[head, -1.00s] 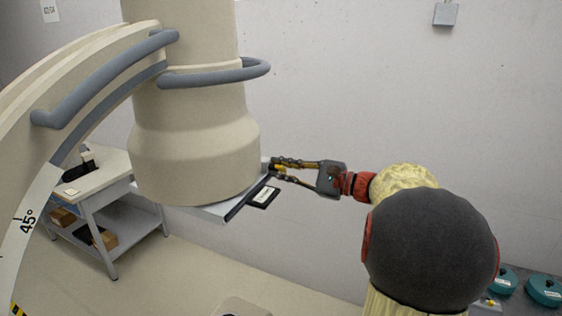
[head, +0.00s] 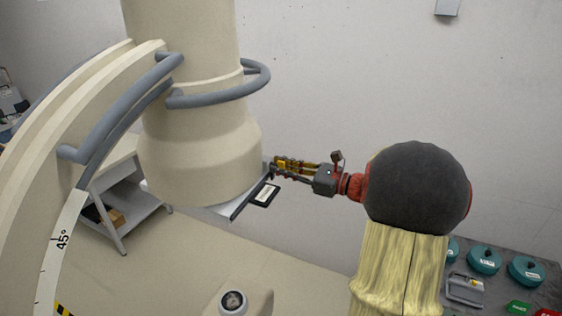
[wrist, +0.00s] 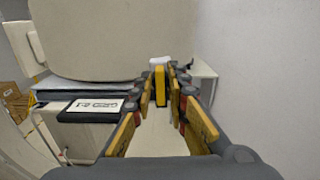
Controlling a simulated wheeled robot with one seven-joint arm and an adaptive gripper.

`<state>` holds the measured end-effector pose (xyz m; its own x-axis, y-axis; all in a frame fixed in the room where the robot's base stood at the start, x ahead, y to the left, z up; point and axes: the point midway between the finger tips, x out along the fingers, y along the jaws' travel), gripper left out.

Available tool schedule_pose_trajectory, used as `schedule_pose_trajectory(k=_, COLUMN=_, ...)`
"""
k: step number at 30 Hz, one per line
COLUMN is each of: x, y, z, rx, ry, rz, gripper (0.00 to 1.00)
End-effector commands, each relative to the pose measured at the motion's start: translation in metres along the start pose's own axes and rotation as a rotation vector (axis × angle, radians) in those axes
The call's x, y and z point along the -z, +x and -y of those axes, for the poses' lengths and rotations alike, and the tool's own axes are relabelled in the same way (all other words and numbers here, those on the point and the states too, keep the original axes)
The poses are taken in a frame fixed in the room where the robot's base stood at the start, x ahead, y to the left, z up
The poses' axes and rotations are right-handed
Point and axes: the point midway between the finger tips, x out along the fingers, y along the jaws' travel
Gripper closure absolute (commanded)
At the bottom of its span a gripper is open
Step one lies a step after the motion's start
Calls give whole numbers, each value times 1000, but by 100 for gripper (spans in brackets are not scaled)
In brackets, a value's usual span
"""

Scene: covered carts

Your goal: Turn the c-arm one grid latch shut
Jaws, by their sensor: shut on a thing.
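The c-arm's cream cylindrical head (head: 200,150) hangs at the left, with a flat grey grid tray (head: 232,208) under it. The grid latch (wrist: 160,88) is a yellow upright lever between my fingertips in the wrist view. My gripper (head: 275,169) reaches in from the right to the tray's far right corner, and its fingers are shut on the latch. In the wrist view my gripper (wrist: 161,78) has a finger on each side of it. In the head view the fingers mostly hide the latch, so its angle there cannot be told.
A black plate with a white label (head: 265,195) sticks out beside the tray; it is close left of my fingers in the wrist view (wrist: 90,108). Blue-grey handrails (head: 215,97) ring the head. A cart (head: 125,215) stands behind. Teal discs (head: 484,260) lie on a bench at right.

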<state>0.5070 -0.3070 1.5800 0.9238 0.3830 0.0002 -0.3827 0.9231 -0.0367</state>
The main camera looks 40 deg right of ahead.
Motion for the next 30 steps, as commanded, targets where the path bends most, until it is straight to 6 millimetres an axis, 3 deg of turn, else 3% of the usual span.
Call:
schedule_pose_trajectory(k=19, x=0, y=0, z=1, rx=2, ry=53, rz=0, gripper=100)
schedule_pose_trajectory(k=20, x=0, y=0, z=1, rx=2, ry=53, rz=0, gripper=84)
schedule_pose_trajectory(k=30, x=0, y=0, z=0, rx=1, ry=52, rz=0, gripper=65)
